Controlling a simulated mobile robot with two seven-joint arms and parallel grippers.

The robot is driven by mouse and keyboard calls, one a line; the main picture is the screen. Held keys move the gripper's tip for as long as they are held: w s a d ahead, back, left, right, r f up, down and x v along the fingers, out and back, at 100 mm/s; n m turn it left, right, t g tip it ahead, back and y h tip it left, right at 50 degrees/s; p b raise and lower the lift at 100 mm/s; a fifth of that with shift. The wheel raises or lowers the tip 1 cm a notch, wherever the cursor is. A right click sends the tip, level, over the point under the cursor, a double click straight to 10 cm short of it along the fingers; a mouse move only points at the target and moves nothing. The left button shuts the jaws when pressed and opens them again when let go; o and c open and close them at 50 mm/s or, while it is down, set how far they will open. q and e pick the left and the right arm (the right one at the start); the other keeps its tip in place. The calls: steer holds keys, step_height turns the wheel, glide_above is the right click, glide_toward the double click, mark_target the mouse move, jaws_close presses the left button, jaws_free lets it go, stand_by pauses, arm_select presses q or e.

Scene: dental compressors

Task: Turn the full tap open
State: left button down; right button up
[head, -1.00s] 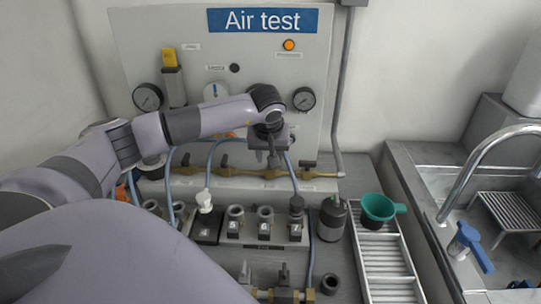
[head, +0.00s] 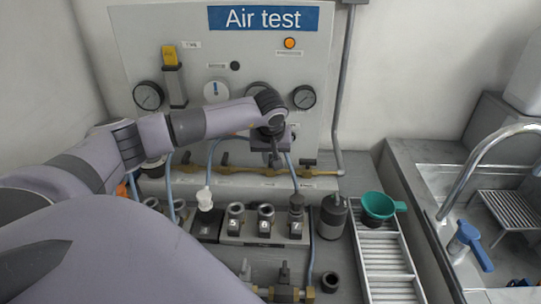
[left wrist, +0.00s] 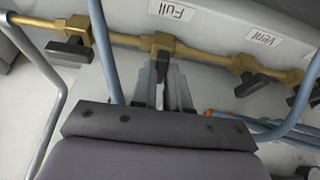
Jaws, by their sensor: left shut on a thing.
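The full tap (left wrist: 162,68) is a brass valve with a dark handle on the brass pipe, below the upside-down "Full" label (left wrist: 172,11) in the left wrist view. My left gripper (left wrist: 163,92) is shut on the tap's handle, with one finger on each side. The handle lies between the fingers and appears to stand crosswise to the pipe; its tip is partly hidden. In the head view my left gripper (head: 275,158) is at the brass pipe below the panel, and the handle is too small to read there. My right gripper is not in view.
Neighbouring taps sit close on the pipe: one at left (left wrist: 70,48) and the vent tap (left wrist: 255,82) at right. Blue hoses (left wrist: 105,50) pass near the gripper. Below stand numbered sockets (head: 265,222), a dark bottle (head: 332,218) and a green cup (head: 379,206); a sink is at right.

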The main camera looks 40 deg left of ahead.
arm_select(q)
steer(key=n, duration=0.3)
steer(key=n+g+y, duration=0.1)
steer(key=shift+w+d, duration=0.15)
steer(key=shift+w, duration=0.1)
steer(key=n+g, duration=0.1)
steer(key=n, duration=0.2)
steer(key=n+g, duration=0.1)
steer(key=n, duration=0.2)
steer(key=shift+w+y, duration=0.2)
steer(key=shift+y, duration=0.1)
steer(key=n+g, duration=0.1)
steer(key=n, duration=0.2)
steer(key=shift+w+g, duration=0.15)
steer(key=shift+g, duration=0.25)
steer(key=shift+w+n+g+h+b, duration=0.15)
steer(key=shift+n+g+h+b, duration=0.35)
steer(key=shift+n, duration=1.6)
steer(key=c, duration=1.1)
jaws_free()
steer(key=shift+r, duration=0.1)
